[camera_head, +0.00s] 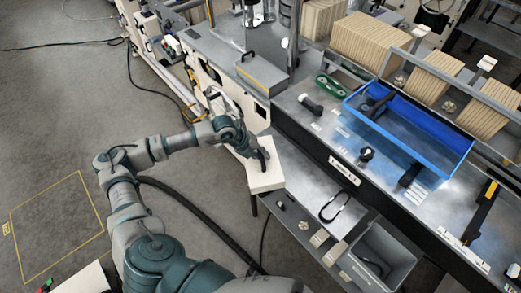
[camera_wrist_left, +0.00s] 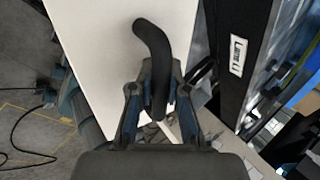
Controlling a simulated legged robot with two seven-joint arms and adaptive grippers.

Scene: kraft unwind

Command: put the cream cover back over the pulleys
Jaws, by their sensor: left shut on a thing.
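The cream cover (camera_head: 266,182) is a pale box-like piece with a black handle, in the middle of the head view beside the bench's left end. My left gripper (camera_head: 262,157) is shut on that handle. In the left wrist view the cover (camera_wrist_left: 105,50) fills the upper middle, and its curved black handle (camera_wrist_left: 152,40) runs between the fingers of my left gripper (camera_wrist_left: 160,80). I cannot make out the pulleys; the cover and my arm hide part of the machine (camera_head: 210,75) behind. My right gripper is not in view.
The steel bench holds a blue tray (camera_head: 440,150), a green part (camera_head: 331,86) and small tools. A lower shelf, close right of the cover, carries a black belt loop (camera_head: 334,207) and a grey bin (camera_head: 385,255). Cables lie on the floor at left.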

